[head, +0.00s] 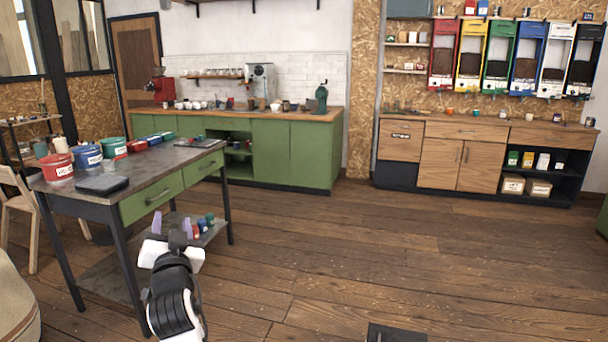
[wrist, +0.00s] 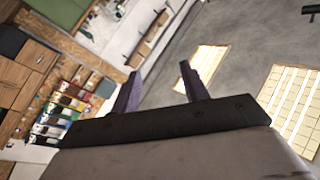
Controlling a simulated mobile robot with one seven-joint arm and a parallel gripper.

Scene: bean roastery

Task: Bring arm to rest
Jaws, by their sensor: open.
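My gripper (head: 172,226) stands up in front of the grey-topped table in the head view, at the lower left of the picture. Its purple fingers also show in the wrist view (wrist: 158,88), spread apart with nothing between them. The gripper is open and empty. My white and black arm rises from the bottom edge of the head view. The wrist view looks up past the fingers toward the ceiling lights, with the room tilted.
The table (head: 160,160) holds red (head: 58,167), blue (head: 88,156) and green tins and a dark flat device (head: 101,185). A green counter (head: 290,150) and a wooden counter (head: 455,165) line the back. The wooden floor (head: 400,240) at centre and right is mostly clear.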

